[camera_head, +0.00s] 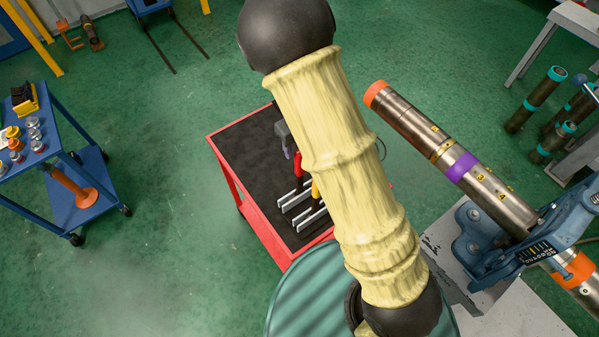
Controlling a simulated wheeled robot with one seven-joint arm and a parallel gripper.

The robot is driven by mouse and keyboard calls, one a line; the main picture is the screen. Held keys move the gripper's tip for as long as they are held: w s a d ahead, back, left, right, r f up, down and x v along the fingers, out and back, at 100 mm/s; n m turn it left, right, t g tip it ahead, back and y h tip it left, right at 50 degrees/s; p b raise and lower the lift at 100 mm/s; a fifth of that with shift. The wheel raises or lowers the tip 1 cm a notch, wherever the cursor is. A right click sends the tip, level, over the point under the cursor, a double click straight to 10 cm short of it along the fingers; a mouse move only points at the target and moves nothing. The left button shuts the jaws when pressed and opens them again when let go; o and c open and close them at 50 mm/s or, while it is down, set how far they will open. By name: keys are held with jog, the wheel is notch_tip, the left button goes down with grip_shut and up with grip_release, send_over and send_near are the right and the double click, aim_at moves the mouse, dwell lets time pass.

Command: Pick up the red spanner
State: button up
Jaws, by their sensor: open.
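The red spanner (298,165) is on the red-edged cart, just left of my arm. Its red handle runs down toward light metal rack bars (295,195). A grey piece at its upper end looks like its head, but my arm hides part of this area. A yellow-handled tool (316,190) is beside it on the right, partly covered by my arm. My gripper does not show in this view. My yellow-sleeved arm crosses the middle of the picture above the cart.
The cart (240,160) has a dark top with bare room on its left. A large pipe (410,118) in a blue vise (545,235) stands to the right. A blue cart (70,150) with small items is at left. Green floor (160,190) between the carts is clear.

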aim_at(300, 178)
notch_tip(300, 178, down, 2)
jog(key=shift+f, duration=0.2)
jog(key=shift+s+d+f+p, duration=0.1)
jog(key=shift+s+f+p, duration=0.05)
jog(key=shift+f+p, duration=0.3)
notch_tip(300, 178, down, 3)
jog(key=shift+s+d+f+p, duration=0.1)
jog(key=shift+d+f+p, duration=0.1)
jog(key=shift+p, duration=0.4)
jog(key=shift+s+a+f, duration=0.1)
jog(key=shift+f, duration=0.35)
jog(key=shift+c, duration=0.2)
grip_shut()
